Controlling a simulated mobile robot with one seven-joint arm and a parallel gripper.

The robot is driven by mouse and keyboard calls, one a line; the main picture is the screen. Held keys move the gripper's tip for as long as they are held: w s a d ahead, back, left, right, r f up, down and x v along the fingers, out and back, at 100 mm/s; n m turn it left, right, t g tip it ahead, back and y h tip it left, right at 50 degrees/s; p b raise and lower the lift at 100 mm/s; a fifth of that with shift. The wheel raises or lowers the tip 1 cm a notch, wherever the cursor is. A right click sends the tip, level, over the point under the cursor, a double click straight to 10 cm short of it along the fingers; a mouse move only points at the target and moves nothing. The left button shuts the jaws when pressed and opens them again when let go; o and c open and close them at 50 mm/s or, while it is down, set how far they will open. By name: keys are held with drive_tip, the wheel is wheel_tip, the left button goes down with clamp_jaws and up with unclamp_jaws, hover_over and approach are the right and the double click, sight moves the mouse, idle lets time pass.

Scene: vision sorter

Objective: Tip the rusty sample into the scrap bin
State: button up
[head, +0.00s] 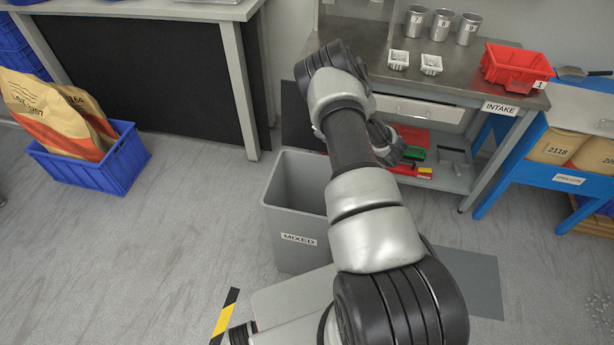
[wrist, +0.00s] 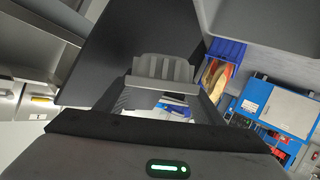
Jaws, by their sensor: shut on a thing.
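My gripper (wrist: 165,88) shows in the wrist view, shut on a pale grey ribbed tray (wrist: 163,68). What the tray holds cannot be seen, and no rusty sample is clear in either view. In the head view my arm hides most of the gripper, between the intake bench and a tall grey open bin. That bin (head: 290,222) stands on the floor and is labelled MIXED. My arm covers its right side. No bin with a scrap label can be read.
The intake bench (head: 468,72) holds two small white trays (head: 398,60) (head: 431,65), several metal cups (head: 441,25) and a red bin (head: 516,67). A blue crate (head: 92,172) with a sack stands at left. The floor at front left is mostly clear.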

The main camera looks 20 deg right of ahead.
drive_tip(key=w+d+r+m+y+p, duration=0.1)
drive_tip(key=d+r+m+p, duration=0.1)
drive_tip(key=r+p, duration=0.5)
drive_tip(key=shift+w+d+r+g, duration=0.2)
drive_tip(key=shift+d+r+g, duration=0.3)
drive_tip(key=shift+r, duration=2)
drive_tip(key=shift+y, duration=0.3)
